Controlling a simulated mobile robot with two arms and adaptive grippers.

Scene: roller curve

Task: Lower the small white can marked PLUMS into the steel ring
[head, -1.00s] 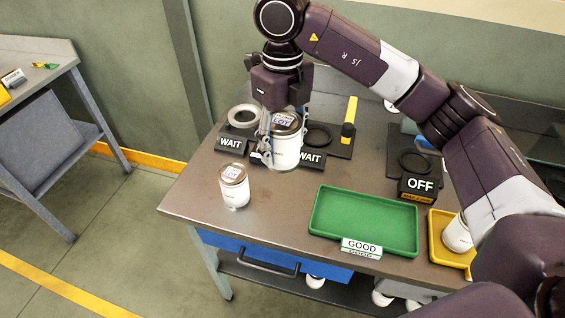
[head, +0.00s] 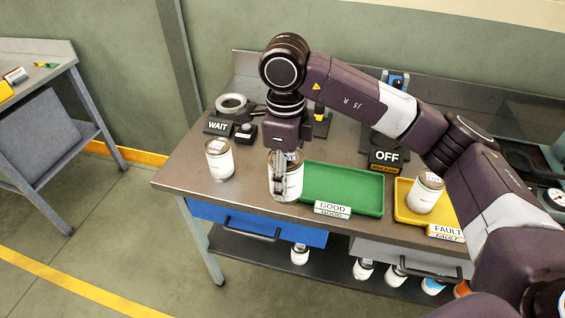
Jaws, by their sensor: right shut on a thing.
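My right gripper (head: 284,182) is shut on a white can (head: 293,180) with a dark top rim, just left of the green tray. I cannot tell whether this can hangs above the table or touches it. A second white can (head: 220,162) stands upright on the table to the left. I cannot read PLUMS on either one. A pale steel ring (head: 231,104) lies at the back left, behind a WAIT sign (head: 217,125), and looks empty. My left gripper is not in view.
The green GOOD tray (head: 342,191) is empty. A yellow FAULT tray (head: 409,216) holds another can (head: 426,193). An OFF sign (head: 386,158) stands behind the trays. A small dark block (head: 245,132) sits beside the WAIT sign. Several cans stand on the lower shelf.

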